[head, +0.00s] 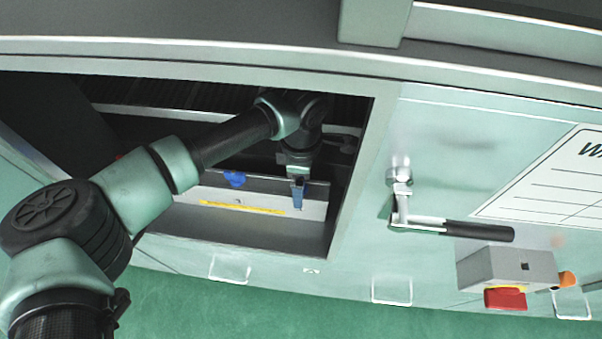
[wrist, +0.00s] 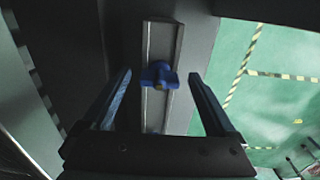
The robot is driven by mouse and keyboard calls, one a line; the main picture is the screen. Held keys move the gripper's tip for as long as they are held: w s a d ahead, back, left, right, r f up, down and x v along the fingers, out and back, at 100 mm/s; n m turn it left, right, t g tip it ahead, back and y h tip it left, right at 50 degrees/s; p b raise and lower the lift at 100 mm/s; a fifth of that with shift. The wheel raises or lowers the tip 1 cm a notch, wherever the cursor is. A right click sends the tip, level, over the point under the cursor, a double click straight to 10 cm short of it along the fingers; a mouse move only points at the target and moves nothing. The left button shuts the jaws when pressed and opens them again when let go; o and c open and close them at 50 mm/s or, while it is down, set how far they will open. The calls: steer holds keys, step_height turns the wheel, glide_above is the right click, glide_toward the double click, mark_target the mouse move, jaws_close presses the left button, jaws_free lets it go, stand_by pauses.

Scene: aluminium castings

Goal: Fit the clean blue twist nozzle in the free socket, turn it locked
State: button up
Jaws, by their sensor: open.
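A blue nozzle (head: 235,179) sits at the top edge of a pale panel inside the open cabinet. In the wrist view a blue winged nozzle (wrist: 159,75) lies on a narrow grey bar, ahead of my fingers and between their tips in the picture. Whether it is clean, I cannot tell. My gripper (head: 298,193) reaches down inside the opening, to the right of the nozzle in the head view. In the wrist view my gripper (wrist: 160,88) has its two fingers wide apart, with nothing held. I cannot make out a free socket.
The pale panel (head: 262,196) carries a yellow strip. The opening's right edge (head: 358,165) stands close to my wrist. Outside are a black-handled lever (head: 455,228) and a grey box (head: 512,267) with a red part. Green floor with striped tape (wrist: 268,75) lies beyond the edge.

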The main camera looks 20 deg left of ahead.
steer(key=c, duration=1.4)
steer(key=m+b, duration=0.2)
steer(key=m, duration=0.1)
steer(key=shift+f+m, duration=0.15)
steer(key=shift+m, duration=0.25)
steer(key=shift+c, duration=0.2)
steer(key=shift+m+b, duration=0.45)
steer(key=shift+m, duration=0.85)
steer(key=m+b, duration=0.1)
steer(key=m, duration=0.2)
steer(key=shift+b, duration=0.35)
steer(key=shift+m+b, duration=0.45)
steer(key=shift+m, duration=1.25)
